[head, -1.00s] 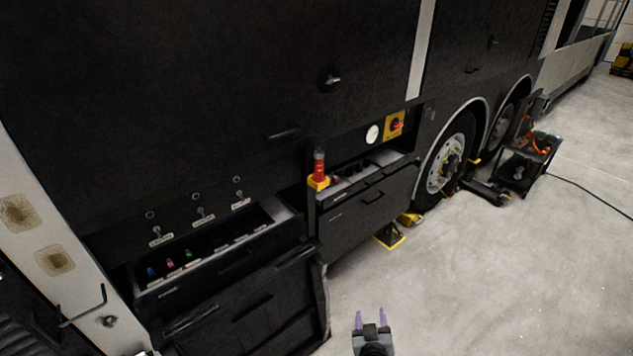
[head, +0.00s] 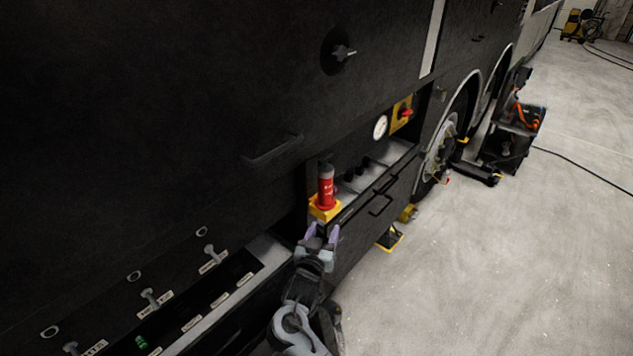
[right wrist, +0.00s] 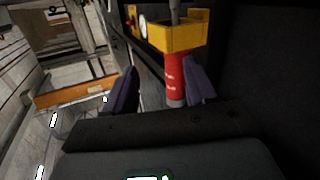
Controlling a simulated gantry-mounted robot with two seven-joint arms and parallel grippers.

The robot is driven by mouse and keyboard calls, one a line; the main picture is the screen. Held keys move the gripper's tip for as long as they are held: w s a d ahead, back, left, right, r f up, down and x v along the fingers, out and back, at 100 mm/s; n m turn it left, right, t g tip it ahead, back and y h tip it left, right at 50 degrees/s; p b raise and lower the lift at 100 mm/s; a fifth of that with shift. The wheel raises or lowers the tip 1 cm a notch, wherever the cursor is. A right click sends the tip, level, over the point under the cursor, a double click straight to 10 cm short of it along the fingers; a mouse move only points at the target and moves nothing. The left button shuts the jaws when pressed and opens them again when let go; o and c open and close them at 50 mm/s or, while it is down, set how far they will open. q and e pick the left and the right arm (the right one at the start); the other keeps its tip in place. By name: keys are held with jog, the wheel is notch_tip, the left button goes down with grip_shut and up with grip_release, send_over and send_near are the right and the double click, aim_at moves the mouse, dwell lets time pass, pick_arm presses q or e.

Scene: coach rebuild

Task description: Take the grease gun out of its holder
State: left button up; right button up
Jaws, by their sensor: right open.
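The grease gun (head: 326,187) is a red cylinder with a grey top. It stands upright in a yellow holder (head: 325,213) at the near end of the open coach compartment. My right gripper (head: 321,232) is open and empty, with its purple fingertips just in front of the holder in the head view. In the right wrist view, the grease gun (right wrist: 175,72) shows beyond the open fingers, close to the right-hand finger, with the yellow holder (right wrist: 180,38) above it in the picture. It appears apart from the fingers. My left gripper is not in view.
A gauge (head: 380,127) and a yellow panel with a red switch (head: 405,113) sit behind the compartment. A dark cart (head: 515,135) stands by the wheels. The floor to the right is mostly clear.

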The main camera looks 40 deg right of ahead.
aim_at(323, 197)
jog(key=shift+m+t, duration=0.3)
jog(key=shift+m, duration=0.2)
jog(key=w+d+r, duration=0.1)
jog(key=w+d+r+b, duration=0.1)
jog(key=w, duration=0.1)
jog(key=w+r, duration=0.2)
jog(key=shift+w+d+b, duration=0.15)
jog(key=shift+d+b, duration=0.2)
jog(key=shift+d, duration=0.05)
jog(key=shift+p+x, duration=0.3)
jog(key=shift+x, duration=2.45)
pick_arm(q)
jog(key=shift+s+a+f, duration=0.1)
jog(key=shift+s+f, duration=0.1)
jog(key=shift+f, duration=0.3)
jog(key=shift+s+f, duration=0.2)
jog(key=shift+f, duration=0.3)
pick_arm(e)
jog(key=shift+w+d, duration=0.2)
jog(key=shift+d, duration=0.05)
jog(key=c, duration=0.6)
jog(key=shift+r, duration=0.15)
jog(key=shift+c, duration=1.2)
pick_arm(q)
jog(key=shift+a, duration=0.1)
